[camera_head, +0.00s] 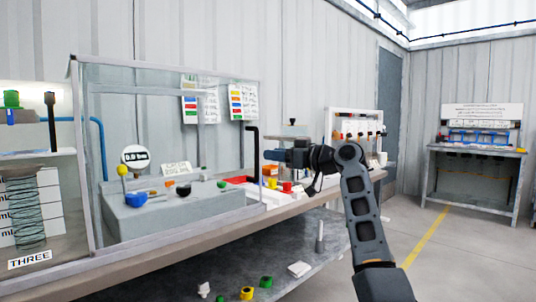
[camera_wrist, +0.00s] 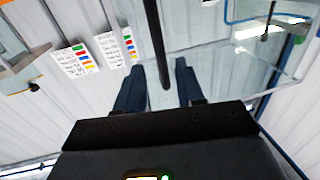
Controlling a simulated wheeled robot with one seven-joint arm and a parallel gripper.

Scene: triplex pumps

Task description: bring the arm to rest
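My arm (camera_head: 362,208) rises from the bottom of the head view and bends left at the elbow. My gripper (camera_head: 268,155) points left above the bench, to the right of the glass enclosure. In the wrist view my gripper (camera_wrist: 159,67) shows two dark blue fingers standing apart, so it is open. A black pole (camera_wrist: 155,35) shows in the gap between them; I cannot tell how far beyond the fingertips it is. In the head view a black bent pipe (camera_head: 254,160) stands just left of the fingertips. I see nothing clamped.
The glass enclosure (camera_head: 80,160) holds a grey pump block (camera_head: 180,212). Coloured parts and a red tray (camera_head: 240,180) lie on the bench below my gripper. A white rack (camera_head: 333,122) stands behind my arm. Loose parts lie on the lower shelf (camera_head: 225,285). The floor (camera_head: 460,240) at right is clear.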

